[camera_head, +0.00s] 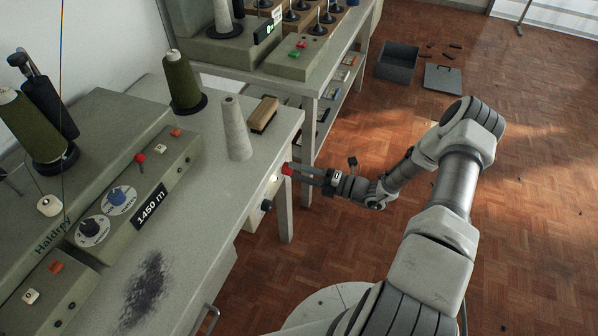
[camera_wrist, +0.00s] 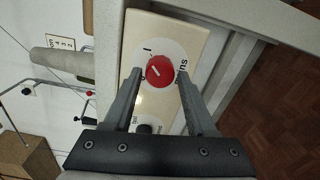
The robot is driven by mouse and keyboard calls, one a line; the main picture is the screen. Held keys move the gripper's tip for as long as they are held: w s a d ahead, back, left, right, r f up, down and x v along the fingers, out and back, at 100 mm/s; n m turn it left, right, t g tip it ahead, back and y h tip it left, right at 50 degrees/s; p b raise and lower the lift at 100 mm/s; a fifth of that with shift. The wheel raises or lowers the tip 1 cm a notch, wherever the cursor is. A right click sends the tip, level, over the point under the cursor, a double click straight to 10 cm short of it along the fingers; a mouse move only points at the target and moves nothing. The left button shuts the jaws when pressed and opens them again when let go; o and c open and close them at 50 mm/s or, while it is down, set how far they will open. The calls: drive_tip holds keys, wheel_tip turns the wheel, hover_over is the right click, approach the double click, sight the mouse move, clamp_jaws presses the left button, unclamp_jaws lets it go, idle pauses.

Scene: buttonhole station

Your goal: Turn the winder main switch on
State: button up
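The main switch is a red rotary knob (camera_wrist: 160,70) on a round white plate marked "I" and "mains", set in a cream panel (camera_wrist: 154,106) on the bench front. It carries a short pale pointer line, slanted; I cannot tell for sure which mark it points to. In the head view the red knob (camera_head: 288,169) shows just at my fingertips. My gripper (camera_head: 298,171) reaches it from the right. In the wrist view my gripper (camera_wrist: 161,74) is open, one finger on each side of the knob, with narrow gaps that look clear of it.
A dark knob (camera_wrist: 144,129) sits lower on the same panel. On the bench top are a grey cone (camera_head: 235,130), a brush (camera_head: 263,114) and the winder housing (camera_head: 110,160) with dials and a "1450 m" display. A table leg (camera_head: 285,215) stands below. The floor at right is open.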

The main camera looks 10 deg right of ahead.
drive_tip(key=shift+o, duration=1.1)
drive_tip(key=shift+d, duration=0.1)
drive_tip(key=p+v, duration=0.1)
drive_tip(key=v, duration=1.6)
drive_tip(key=shift+s, duration=0.15)
